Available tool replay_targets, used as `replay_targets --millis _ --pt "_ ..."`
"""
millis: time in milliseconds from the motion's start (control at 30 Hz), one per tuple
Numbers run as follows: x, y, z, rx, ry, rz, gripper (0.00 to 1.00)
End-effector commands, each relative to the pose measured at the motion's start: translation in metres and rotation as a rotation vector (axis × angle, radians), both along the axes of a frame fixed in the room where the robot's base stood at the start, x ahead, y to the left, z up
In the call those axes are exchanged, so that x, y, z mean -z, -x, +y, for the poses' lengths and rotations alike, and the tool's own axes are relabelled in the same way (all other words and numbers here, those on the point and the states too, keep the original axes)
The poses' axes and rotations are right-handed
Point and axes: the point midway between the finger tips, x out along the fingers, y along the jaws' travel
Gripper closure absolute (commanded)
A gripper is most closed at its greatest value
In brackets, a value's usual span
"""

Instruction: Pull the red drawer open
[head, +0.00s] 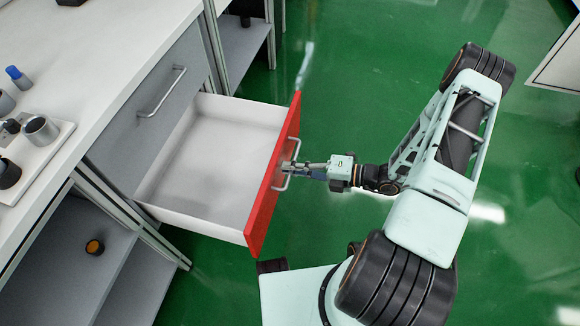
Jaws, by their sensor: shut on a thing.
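The red drawer (273,190) stands pulled well out from the bench, with its white inside (213,150) showing empty. Its red front faces right and carries a pale bar handle (285,182). My gripper (298,169) is at the handle, to the right of the red front, and is shut on it. The exact contact of the fingertips is small in the head view. My arm reaches in from the right.
A grey drawer (160,107) with a bar handle is closed beside the red one. The white benchtop (85,55) holds a tray (45,147) with small cups. A shelf (60,265) below carries a small dark and orange item (95,247). Green floor (360,60) is open to the right.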

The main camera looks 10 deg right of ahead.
Motion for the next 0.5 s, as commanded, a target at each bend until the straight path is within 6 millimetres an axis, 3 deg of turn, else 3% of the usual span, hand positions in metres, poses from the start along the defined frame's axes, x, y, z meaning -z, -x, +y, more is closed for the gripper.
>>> replay_targets --millis 300,333,500 --pt "-0.0002 -0.0004 -0.0004 0.001 0.000 0.000 1.00" --pt "-0.0002 -0.0004 -0.0004 0.001 0.000 0.000 0.91" --pt "-0.0001 -0.0004 -0.0004 0.001 0.000 0.000 0.75"
